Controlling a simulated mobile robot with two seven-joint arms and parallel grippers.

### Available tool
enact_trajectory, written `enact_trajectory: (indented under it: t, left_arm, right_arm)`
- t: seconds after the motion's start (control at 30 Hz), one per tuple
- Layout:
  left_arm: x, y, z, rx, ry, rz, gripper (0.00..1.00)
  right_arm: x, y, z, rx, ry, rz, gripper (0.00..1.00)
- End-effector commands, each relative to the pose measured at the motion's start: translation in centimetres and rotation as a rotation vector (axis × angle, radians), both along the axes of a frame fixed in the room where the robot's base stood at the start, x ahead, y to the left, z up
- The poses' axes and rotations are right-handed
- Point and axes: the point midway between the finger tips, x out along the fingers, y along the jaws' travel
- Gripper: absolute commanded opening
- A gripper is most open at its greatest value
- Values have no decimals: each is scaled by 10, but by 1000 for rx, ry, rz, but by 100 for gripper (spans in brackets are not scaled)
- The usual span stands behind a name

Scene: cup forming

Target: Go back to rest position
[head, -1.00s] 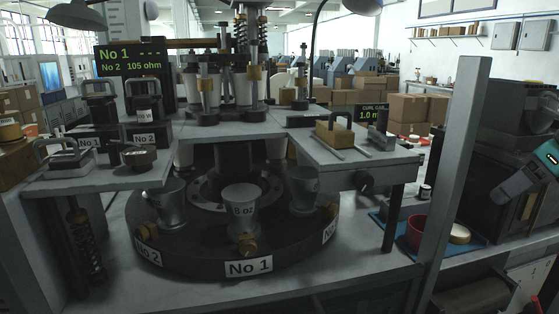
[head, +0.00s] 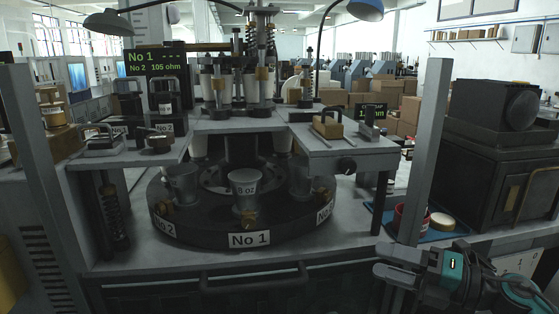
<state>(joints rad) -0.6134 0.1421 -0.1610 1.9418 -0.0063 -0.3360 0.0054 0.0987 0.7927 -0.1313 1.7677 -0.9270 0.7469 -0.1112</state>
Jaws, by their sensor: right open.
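My right gripper (head: 385,264) is at the lower right of the head view, in front of the machine's front edge. Its fingers point left, and it is open with nothing between them. The cup forming machine stands ahead, with a dark round turntable (head: 200,232) labelled No 1 and No 2. A cup mold marked 8 oz (head: 245,187) stands upright at the turntable's front, with other molds (head: 180,184) beside it. My left gripper is not in view.
Grey posts (head: 424,150) rise at the right and left of the machine. A red container (head: 408,220) sits on a blue mat (head: 444,234) at the right, near a dark boxy machine (head: 490,140). A front rail (head: 250,280) runs along the bench.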

Motion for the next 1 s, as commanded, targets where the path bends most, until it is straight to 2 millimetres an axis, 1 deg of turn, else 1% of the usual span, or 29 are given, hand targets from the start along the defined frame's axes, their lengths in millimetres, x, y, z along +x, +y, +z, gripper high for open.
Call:
enact_trajectory:
  t: [0.03,0.07,0.1,0.17,0.23,0.27,0.3,0.37,0.4,0.5,0.6,0.7,0.8,1.0]
  left_arm:
    - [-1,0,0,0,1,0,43]
    - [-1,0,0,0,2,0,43]
    - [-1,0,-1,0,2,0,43]
    - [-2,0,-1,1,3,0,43]
    - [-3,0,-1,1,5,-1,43]
    - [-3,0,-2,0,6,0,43]
    - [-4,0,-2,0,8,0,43]
    - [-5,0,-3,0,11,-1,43]
    - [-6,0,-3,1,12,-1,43]
    - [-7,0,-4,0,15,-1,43]
    - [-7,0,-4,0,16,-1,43]
    - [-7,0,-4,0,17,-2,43]
    - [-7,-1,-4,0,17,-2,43]
    - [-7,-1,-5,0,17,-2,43]
  right_arm:
    - [-6,12,-18,178,96,-71,60]
    - [-8,14,-28,282,155,-124,60]
    - [-11,16,-43,414,244,-198,60]
    - [-19,16,-71,603,391,-322,60]
    - [-35,16,-112,806,585,-478,60]
    - [-44,16,-131,887,672,-547,60]
    - [-59,17,-157,982,788,-638,60]
    - [-82,21,-191,1098,944,-758,60]
    - [-98,25,-210,1160,1039,-826,60]
    - [-133,36,-245,1267,1225,-959,60]
    - [-157,47,-265,1329,1349,-1041,60]
    - [-170,52,-274,1356,1409,-1079,60]
    - [-173,54,-276,1362,1424,-1089,60]
    - [-172,53,-276,1360,1421,-1088,60]
